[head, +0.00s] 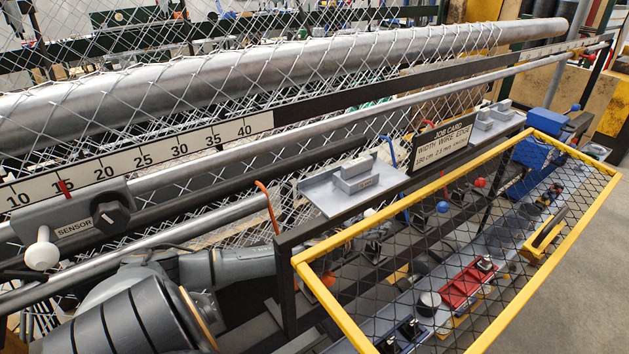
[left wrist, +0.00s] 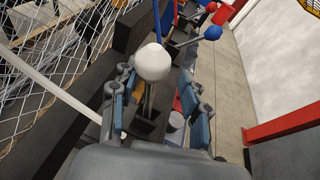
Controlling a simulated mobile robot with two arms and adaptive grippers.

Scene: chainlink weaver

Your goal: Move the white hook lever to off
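The white lever's round white knob (left wrist: 152,62) stands on a thin shaft in the left wrist view, between the fingers of my left gripper (left wrist: 155,88). The fingers, with blue-grey pads, are apart on either side of it, and I see no clear contact. In the head view the white knob (head: 370,212) shows small behind the yellow-framed mesh guard. My left arm comes in from the lower left there, and its gripper is mostly hidden by the dark post and guard. No off marking is readable. My right gripper is not in view.
A blue-knobbed lever (left wrist: 213,33) and a red-knobbed lever (left wrist: 222,14) stand beyond the white one. A sensor box (head: 75,222) with a white knob sits at left. Chain-link mesh hangs behind the rails.

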